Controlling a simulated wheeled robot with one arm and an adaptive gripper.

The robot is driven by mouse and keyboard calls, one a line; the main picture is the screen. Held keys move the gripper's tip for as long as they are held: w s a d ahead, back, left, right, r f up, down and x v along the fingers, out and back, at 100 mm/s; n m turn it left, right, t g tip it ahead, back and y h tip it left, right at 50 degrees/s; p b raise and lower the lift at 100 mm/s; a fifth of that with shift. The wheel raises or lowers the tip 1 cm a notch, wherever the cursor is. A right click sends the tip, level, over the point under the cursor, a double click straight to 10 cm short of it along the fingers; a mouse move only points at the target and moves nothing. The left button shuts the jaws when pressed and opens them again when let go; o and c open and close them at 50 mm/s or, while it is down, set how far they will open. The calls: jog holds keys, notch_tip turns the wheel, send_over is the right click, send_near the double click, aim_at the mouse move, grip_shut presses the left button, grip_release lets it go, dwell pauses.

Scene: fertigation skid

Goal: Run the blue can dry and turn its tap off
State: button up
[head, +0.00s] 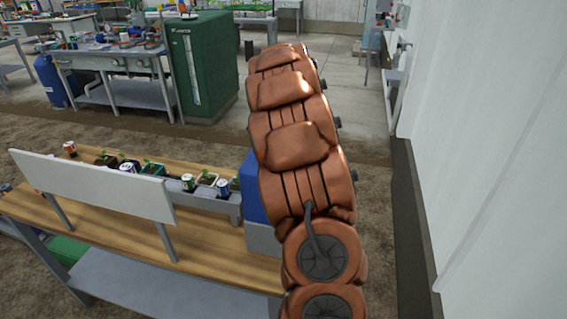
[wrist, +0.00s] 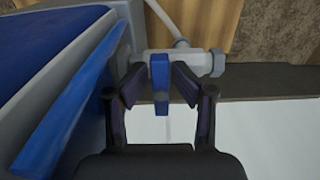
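The blue can (head: 251,192) stands at the right end of the wooden bench, partly hidden behind my arm in the head view. In the wrist view its blue side (wrist: 45,45) fills the left. A pale grey tap (wrist: 198,62) sticks out to the right from it, with a blue lever (wrist: 160,75) pointing toward me. My gripper (wrist: 158,72) has one finger on each side of the lever, with a narrow gap showing on both sides. My arm hides the gripper and tap in the head view. Whether liquid flows is unclear.
The wooden bench (head: 215,240) carries a grey trough (head: 222,205) with potted seedlings and small labelled pots. A white panel (head: 95,185) stands along its front. A white wall (head: 490,130) rises at the right. A green cabinet (head: 203,68) stands farther back.

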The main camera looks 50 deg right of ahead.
jog(key=shift+s+a+f, duration=0.1)
jog(key=shift+f, duration=0.4)
jog(key=shift+r+p, duration=1.9)
jog(key=shift+r, duration=2.3)
